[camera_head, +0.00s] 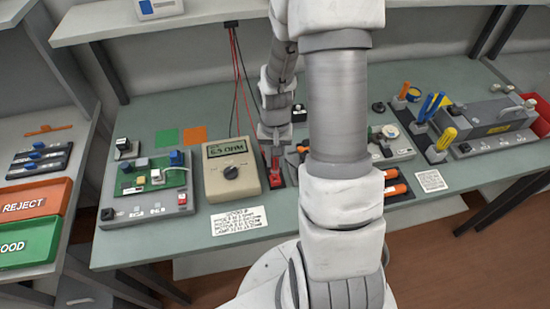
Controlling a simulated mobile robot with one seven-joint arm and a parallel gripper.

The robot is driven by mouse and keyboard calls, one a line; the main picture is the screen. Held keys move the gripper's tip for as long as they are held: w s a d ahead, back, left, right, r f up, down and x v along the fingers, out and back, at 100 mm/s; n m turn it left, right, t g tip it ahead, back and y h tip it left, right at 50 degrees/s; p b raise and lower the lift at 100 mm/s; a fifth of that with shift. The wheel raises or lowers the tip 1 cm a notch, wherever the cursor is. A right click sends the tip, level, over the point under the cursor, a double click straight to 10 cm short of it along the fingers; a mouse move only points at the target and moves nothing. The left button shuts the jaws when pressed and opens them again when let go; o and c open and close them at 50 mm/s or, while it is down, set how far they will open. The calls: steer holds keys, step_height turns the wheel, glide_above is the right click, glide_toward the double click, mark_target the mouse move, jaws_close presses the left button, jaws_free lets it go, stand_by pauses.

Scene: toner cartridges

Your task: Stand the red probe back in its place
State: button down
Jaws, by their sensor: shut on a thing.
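My gripper (274,148) points down just right of the yellow multimeter (232,167), which reads about 5.5 OHM. It is shut on the red probe (275,168), a small red shape directly below the fingers. The probe looks roughly upright. A small dark holder with red on it (277,182) sits on the bench under the gripper. I cannot tell whether the probe's lower end is inside it or just above it. Red and black leads (236,70) hang from the shelf behind the meter.
A circuit board fixture (152,182) stands left of the meter. A printed card (239,219) lies in front. Orange-handled tools (398,189), a grey fixture (390,145) and a rack of pliers (430,130) are at right. REJECT (38,203) and GOOD (28,246) trays are at far left.

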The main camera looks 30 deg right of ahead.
mark_target(275, 167)
steer(key=shift+f, duration=0.15)
steer(key=shift+f+b, duration=0.8)
steer(key=shift+f+b, duration=0.9)
stand_by(0.9)
steer(key=c, duration=0.6)
jaws_free()
steer(key=shift+r, duration=0.15)
step_height(275, 167, up, 17)
steer(key=shift+r+p, duration=0.1)
steer(key=shift+p, duration=0.65)
